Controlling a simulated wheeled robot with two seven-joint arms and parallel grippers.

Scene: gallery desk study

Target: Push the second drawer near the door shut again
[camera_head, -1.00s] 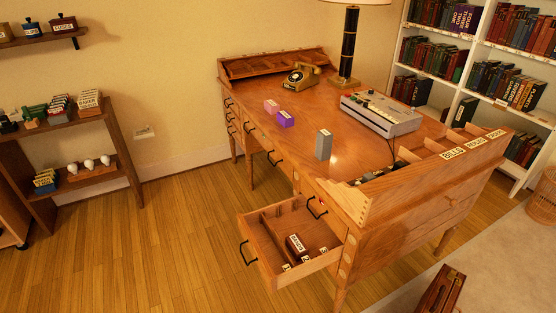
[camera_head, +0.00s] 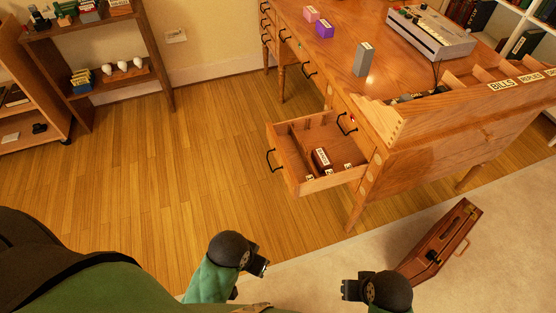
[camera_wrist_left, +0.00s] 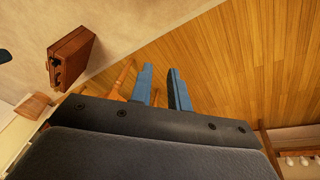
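A desk drawer (camera_head: 318,183) stands pulled out from the near end of the wooden desk (camera_head: 392,60), with a dark handle (camera_head: 271,161) on its front. Inside are dividers, a dark labelled box (camera_head: 321,158) and small white labels. My left gripper (camera_head: 262,268) is in the lower middle of the head view, well short of the drawer and touching nothing. In the left wrist view its two blue fingers (camera_wrist_left: 160,88) stand apart with nothing between them. My right gripper (camera_head: 346,289) is low, right of the left one; its fingers are too small to read.
Wooden floor (camera_head: 170,170) is clear between me and the drawer. Shelves (camera_head: 95,70) stand at the left wall. Blocks and a grey machine (camera_head: 430,34) are on the desk.

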